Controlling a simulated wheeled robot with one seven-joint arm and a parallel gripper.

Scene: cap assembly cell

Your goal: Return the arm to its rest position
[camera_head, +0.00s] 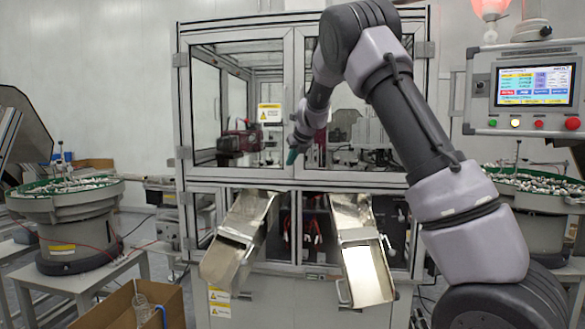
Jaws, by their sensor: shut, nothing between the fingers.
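My arm rises from the lower right, bends at the top centre and reaches down in front of the machine cabinet (290,181). My gripper (292,157) is at the arm's far end, small in the picture, with a teal tip pointing down and left. It is in front of the cabinet's glass doors, above the gap between the two metal chutes. It looks shut, and no object shows in it.
Two metal chutes, left (222,262) and right (368,274), jut out below the doors. Bowl feeders stand left (85,231) and right (540,222). A control panel (480,112) hangs at right, near my arm. A cardboard box (172,306) sits lower left.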

